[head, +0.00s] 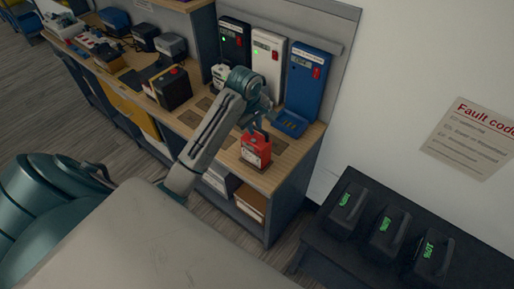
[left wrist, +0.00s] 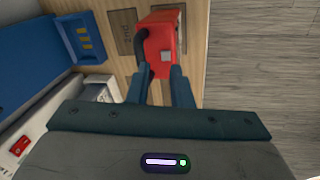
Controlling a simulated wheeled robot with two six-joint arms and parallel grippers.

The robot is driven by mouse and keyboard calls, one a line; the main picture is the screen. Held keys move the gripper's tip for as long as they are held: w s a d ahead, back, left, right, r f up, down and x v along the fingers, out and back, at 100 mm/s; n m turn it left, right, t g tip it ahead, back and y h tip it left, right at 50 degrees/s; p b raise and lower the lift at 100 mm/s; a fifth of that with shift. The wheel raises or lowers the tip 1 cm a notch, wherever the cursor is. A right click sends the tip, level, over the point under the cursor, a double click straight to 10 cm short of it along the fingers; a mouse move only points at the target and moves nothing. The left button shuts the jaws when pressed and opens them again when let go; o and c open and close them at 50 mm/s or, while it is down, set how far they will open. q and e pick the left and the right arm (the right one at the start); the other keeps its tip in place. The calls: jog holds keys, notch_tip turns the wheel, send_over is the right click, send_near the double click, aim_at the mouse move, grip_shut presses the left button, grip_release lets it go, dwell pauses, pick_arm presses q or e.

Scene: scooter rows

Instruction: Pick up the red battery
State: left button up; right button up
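The red battery (head: 256,153) stands upright on the wooden bench top near its front right corner. It has a pale label on its front. In the left wrist view the red battery (left wrist: 161,42) shows with a dark handle along one side, just past my fingertips. My left gripper (head: 257,126) is directly above the battery in the head view, pointing down. Whether the fingertips touch the battery cannot be told. My right gripper is not in view.
Black (head: 234,43), white (head: 268,57) and blue (head: 307,80) chargers stand behind the battery against the back panel. A dark table (head: 330,235) with several black cases is at right.

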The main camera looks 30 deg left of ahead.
pick_arm(q)
notch_tip(320, 180, up, 3)
jog(key=w+a+n, duration=0.2)
jog(key=w, duration=0.1)
jog(key=p, duration=0.2)
send_over(257, 130)
jog(key=x, duration=0.2)
jog(key=s+x, duration=0.1)
jog(key=x, duration=0.1)
jog(key=shift+w+a+f, duration=0.1)
jog(key=shift+f, duration=0.1)
jog(key=p+x, duration=0.1)
jog(key=x, duration=0.2)
jog(key=p+x, duration=0.1)
jog(key=shift+f+p, duration=0.35)
jog(key=shift+f, duration=0.4)
grip_shut()
jog(key=shift+w+r, duration=0.1)
jog(key=shift+r, duration=0.05)
